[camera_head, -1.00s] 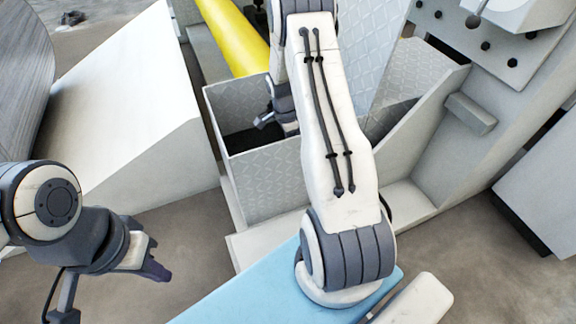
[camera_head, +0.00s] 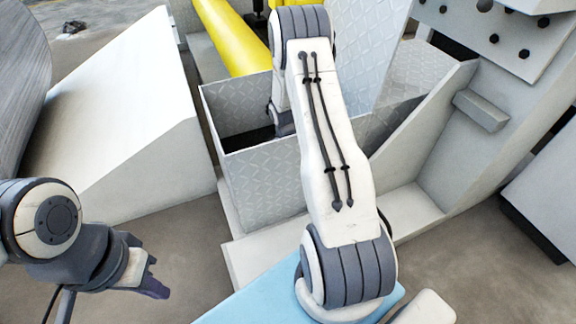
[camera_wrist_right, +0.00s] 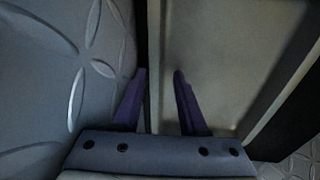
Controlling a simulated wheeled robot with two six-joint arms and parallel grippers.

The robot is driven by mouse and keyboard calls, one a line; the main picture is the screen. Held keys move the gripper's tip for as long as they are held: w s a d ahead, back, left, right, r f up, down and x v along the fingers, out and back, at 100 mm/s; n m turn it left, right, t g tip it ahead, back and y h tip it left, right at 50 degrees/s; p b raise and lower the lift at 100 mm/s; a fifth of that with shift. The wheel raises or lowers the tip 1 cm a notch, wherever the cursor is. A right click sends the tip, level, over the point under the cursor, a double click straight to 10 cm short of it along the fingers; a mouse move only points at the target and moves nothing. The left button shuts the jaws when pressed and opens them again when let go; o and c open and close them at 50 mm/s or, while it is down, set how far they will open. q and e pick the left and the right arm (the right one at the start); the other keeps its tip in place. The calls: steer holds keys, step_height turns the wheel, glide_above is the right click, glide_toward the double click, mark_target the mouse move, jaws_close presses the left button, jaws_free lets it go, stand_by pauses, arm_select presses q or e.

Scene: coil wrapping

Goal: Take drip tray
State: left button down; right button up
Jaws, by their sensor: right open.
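The grey tray-like piece (camera_wrist_right: 225,60), which looks like the drip tray, fills the middle right of the right wrist view. Its near side edge (camera_wrist_right: 154,60) runs upright between the two purple fingers of my right gripper (camera_wrist_right: 159,100). The fingers are apart, one on each side of that edge, and I see no grip on it. In the head view my right arm reaches down into the patterned metal bin (camera_head: 262,175), and the right fingers and the tray are hidden there. My left gripper (camera_head: 152,274) hangs empty at the lower left; its finger gap is unclear.
The bin's patterned wall (camera_wrist_right: 55,90) stands close left of my right fingers. A yellow roller (camera_head: 232,38) lies behind the bin. A white sloped block (camera_head: 120,110) stands to the left, and a grey machine frame (camera_head: 465,130) rises to the right.

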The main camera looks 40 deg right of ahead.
jaws_close()
stand_by(1.3)
